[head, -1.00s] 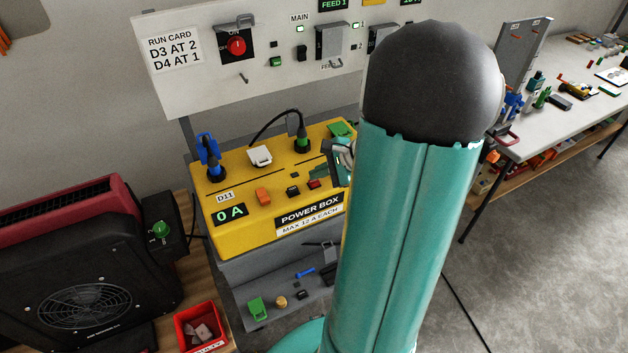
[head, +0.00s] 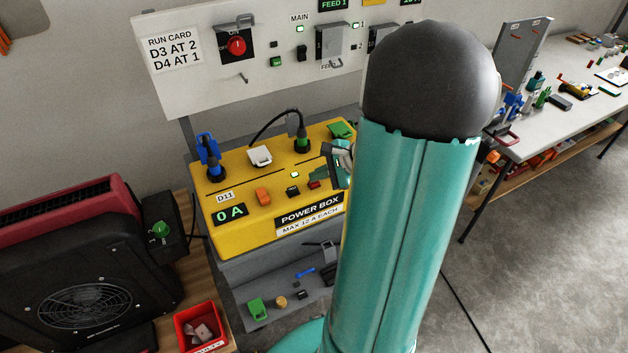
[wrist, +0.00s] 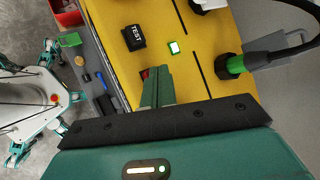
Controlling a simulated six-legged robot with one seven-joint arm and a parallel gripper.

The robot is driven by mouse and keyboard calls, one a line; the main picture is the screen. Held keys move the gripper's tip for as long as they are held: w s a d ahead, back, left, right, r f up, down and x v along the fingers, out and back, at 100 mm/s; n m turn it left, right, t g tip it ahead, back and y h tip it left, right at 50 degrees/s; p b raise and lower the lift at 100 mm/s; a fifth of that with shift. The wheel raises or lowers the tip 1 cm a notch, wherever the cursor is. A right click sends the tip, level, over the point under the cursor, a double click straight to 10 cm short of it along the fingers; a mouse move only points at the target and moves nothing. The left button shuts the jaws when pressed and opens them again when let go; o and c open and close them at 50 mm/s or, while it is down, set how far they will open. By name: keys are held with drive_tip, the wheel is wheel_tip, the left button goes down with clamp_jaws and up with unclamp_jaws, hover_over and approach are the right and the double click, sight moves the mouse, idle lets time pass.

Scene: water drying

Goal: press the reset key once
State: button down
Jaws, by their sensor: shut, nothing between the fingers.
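A small red key (head: 314,184), which I take to be the reset key, sits on the top of the yellow power box (head: 235,235). No lettering on it is readable. In the wrist view only a sliver of the red key (wrist: 145,73) shows beside and behind my fingers. My gripper (wrist: 157,72) is shut and empty, its tips over the red key's edge in that view. I cannot tell whether they touch it. In the head view my gripper (head: 328,160) is just right of the key, partly hidden by my arm. A green lamp (wrist: 174,47) is lit near the key.
The black TEST key (wrist: 134,37) is close to the red key, and an orange switch (head: 263,196) is further left. A blue plug (head: 209,155) and a green-ringed plug (head: 302,142) with a black cable stand on the box. The display (head: 229,213) reads 0 A.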

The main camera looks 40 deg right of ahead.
sight(318, 183)
drive_tip(key=shift+r, duration=0.8)
drive_tip(key=shift+r, duration=2.5)
